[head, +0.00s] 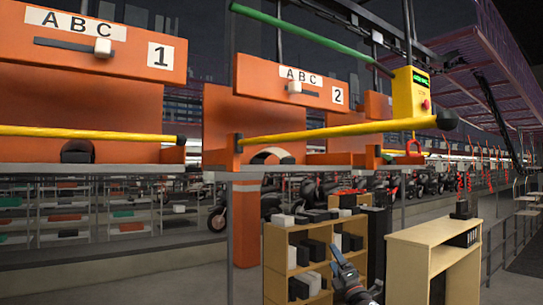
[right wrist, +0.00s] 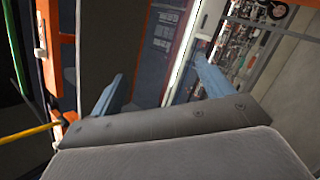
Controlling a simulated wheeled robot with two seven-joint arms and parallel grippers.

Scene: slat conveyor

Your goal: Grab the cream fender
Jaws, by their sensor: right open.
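The cream fender (head: 269,153) is an arched piece lying on the grey shelf of the orange station marked 2. A dark part shows at its right end. My right gripper (head: 352,270) is low in the head view, below and to the right of the fender and apart from it. In the right wrist view its two blue-grey fingers (right wrist: 160,85) stand wide apart with nothing between them. I cannot make out the fender in the wrist view. My left gripper is not in view.
A black arched part (head: 77,151) lies on station 1's shelf, and a red one (head: 413,147) lies farther right. Yellow bars (head: 345,131) run above the shelves. A wooden shelf unit with boxes (head: 275,265) and a wooden table (head: 437,232) stand below, near my right gripper.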

